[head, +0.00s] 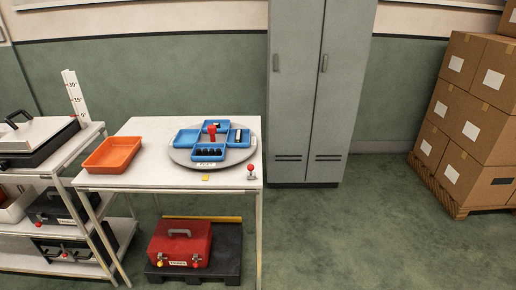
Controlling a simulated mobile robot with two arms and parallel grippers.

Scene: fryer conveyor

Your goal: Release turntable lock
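A round grey turntable (181,156) sits on the right part of a white table (142,179). It carries several blue trays (189,138) around a red upright handle (212,131) at its middle. The front tray holds several dark items (209,151), and the right tray holds a black and white item. A small red-topped knob (250,168) stands on the table's front right corner, beside the turntable and apart from it. I cannot tell which red part is the lock or how it is set. Neither of my grippers is in view.
An orange tray (112,154) lies at the table's left. A red toolbox (180,243) sits below on a black pallet (228,250). A shelf cart (38,178) stands left, a grey cabinet (305,100) behind, stacked boxes (470,130) far right. The floor at front right is clear.

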